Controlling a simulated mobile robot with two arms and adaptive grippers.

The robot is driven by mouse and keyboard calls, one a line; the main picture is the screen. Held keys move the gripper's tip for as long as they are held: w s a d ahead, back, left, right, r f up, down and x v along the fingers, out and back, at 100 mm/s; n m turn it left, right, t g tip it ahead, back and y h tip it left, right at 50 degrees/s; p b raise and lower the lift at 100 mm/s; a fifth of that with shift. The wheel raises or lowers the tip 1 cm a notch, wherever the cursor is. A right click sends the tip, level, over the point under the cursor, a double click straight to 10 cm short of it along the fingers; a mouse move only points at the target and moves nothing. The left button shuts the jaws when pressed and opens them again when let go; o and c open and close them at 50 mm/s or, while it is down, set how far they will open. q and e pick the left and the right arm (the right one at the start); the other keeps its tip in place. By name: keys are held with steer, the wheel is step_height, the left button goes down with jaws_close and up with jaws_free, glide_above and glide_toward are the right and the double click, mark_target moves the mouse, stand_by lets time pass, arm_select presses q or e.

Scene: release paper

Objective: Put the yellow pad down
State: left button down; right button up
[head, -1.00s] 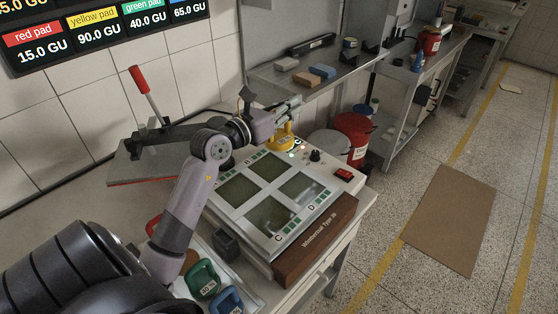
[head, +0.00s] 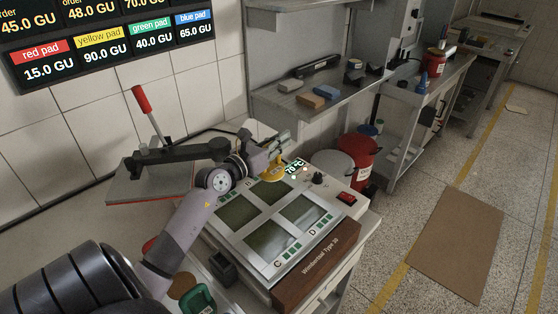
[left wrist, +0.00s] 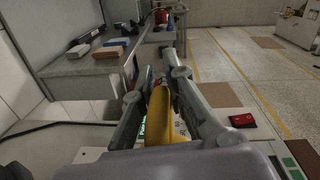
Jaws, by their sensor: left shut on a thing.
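The yellow pad (head: 272,174) is held in my left gripper (head: 280,146), at the far edge of the grey device panel (head: 237,237). The pad is over or on the panel's back edge, beside the small lit display; I cannot tell if it touches the panel. In the left wrist view, the yellow pad (left wrist: 157,120) shows between the two fingers of my left gripper (left wrist: 160,82), which are shut on it. My right gripper is not in view.
The panel has several dark square plates, a red switch (head: 347,198) and a black knob (head: 318,180). A press with a red-handled lever (head: 141,99) stands at the left. A green-handled weight (head: 199,299) lies in front.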

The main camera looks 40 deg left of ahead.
mark_target(276, 161)
arm_select(q)
step_height(276, 161, down, 2)
step_height(276, 161, down, 4)
steer(key=shift+a+f+b, duration=0.1)
steer(key=shift+b, duration=1.05)
steer(key=c, duration=2)
jaws_free()
steer(key=shift+f, duration=0.1)
steer(key=shift+c, duration=0.2)
steer(key=o, duration=0.4)
steer(key=shift+s, duration=0.15)
